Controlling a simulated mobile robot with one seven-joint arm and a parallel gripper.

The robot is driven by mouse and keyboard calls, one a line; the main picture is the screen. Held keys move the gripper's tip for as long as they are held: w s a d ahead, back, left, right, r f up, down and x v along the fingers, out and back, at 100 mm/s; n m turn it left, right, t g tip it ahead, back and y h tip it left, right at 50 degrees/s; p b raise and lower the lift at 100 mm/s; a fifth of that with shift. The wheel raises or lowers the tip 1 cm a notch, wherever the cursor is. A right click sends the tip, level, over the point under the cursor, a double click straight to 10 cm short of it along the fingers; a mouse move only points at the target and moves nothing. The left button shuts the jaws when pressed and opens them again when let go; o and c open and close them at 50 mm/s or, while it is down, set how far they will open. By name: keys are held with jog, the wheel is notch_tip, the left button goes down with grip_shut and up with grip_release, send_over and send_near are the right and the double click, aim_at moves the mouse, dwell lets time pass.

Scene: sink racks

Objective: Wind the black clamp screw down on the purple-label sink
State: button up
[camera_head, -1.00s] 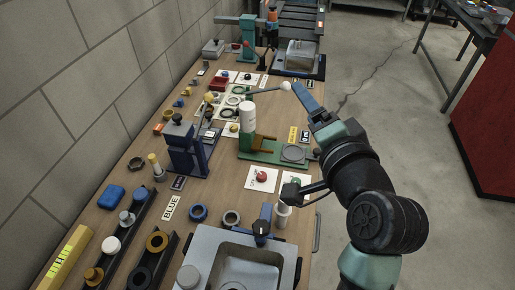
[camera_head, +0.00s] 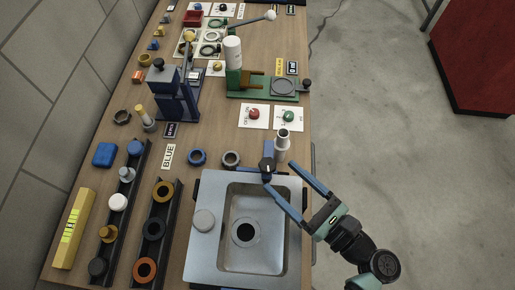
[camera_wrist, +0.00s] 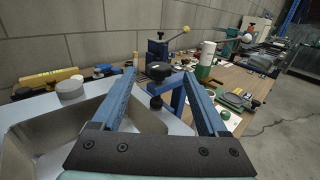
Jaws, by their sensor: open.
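No purple label can be read on this sink. My gripper (camera_head: 280,174) is open and empty, coming from the right over the sink's back right corner. In the wrist view the screw head (camera_wrist: 158,70) and blue clamp (camera_wrist: 180,95) show between the two fingers of my gripper (camera_wrist: 160,75). I cannot tell whether the fingertips reach around the head.
Black racks with rings and knobs (camera_head: 120,215) lie left of the sink, near a yellow level (camera_head: 74,228). A blue press (camera_head: 175,95) and green fixture (camera_head: 262,88) stand farther back.

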jog(key=p+x, duration=0.1)
jog(key=x, duration=0.8)
grip_shut()
